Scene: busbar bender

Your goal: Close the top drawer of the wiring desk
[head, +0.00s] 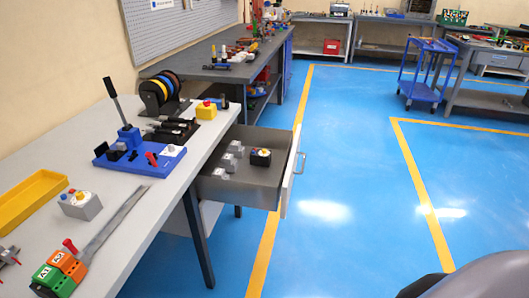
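The top drawer (240,184) of the wiring desk (137,216) is pulled well out, to the right of the desktop. Its white front panel (291,170) has a grey handle (301,162) on the side facing the aisle. Neither of my grippers is in view.
The desktop holds a blue lever bender (138,152), cable spools (160,92), a yellow tray (31,199), a grey metal strip (116,226) and terminal blocks (60,271). The blue floor (345,190) beside the drawer is clear. A blue cart (426,75) stands far right.

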